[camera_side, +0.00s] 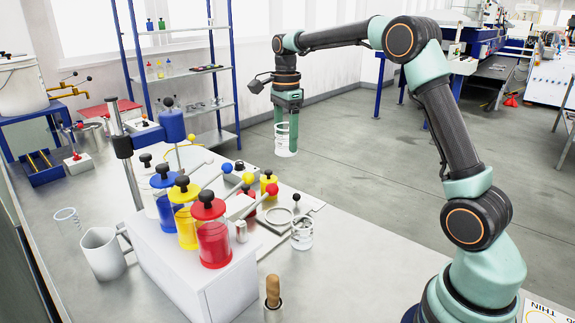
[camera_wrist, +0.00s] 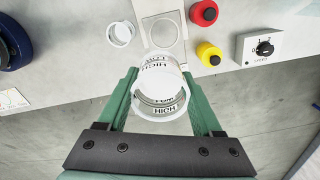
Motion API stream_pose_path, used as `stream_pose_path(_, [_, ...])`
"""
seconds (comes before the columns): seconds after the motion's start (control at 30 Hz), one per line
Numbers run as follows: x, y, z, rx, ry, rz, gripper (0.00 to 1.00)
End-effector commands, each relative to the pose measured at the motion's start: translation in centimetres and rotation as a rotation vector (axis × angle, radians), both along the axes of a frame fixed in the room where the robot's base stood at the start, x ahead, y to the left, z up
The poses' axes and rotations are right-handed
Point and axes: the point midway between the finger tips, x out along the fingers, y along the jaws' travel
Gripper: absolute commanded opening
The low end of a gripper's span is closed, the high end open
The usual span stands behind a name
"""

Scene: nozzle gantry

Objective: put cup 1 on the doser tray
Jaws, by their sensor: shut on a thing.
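A clear cup (camera_side: 286,147) with dark band markings is between the fingers of my gripper (camera_side: 287,118), held upright in the air beyond the bench edge. In the wrist view the held cup (camera_wrist: 161,98) shows the word HIGH, with green fingers on both sides. I cannot read a cup number. A pale plate with a ring (camera_wrist: 163,32), likely the doser tray, lies on the bench ahead of the held cup and looks empty. It also shows in the side view (camera_side: 279,215).
A second clear cup (camera_side: 302,233) stands beside the ringed plate. Red (camera_wrist: 203,13) and yellow (camera_wrist: 208,54) knobs and a dial box (camera_wrist: 265,46) are along the bench edge. A doser with blue, yellow and red canisters (camera_side: 213,240) stands nearby. A jug (camera_side: 103,252) is left.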

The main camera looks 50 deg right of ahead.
Motion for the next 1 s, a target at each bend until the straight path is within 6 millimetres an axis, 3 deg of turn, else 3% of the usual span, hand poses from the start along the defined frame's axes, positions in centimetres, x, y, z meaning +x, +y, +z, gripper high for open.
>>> stream_pose_path(0.17, [1.4,1.3,0.0,0.000,0.001,0.001,0.07])
stream_pose_path(0.27, [1.5,1.4,-1.2,0.001,0.004,0.000,0.07])
stream_pose_path(0.73, [1.4,1.4,-12.4,0.001,0.005,0.000,0.07])
stream_pose_path(1.0, [1.5,1.3,-15.5,0.000,0.000,0.000,0.07])
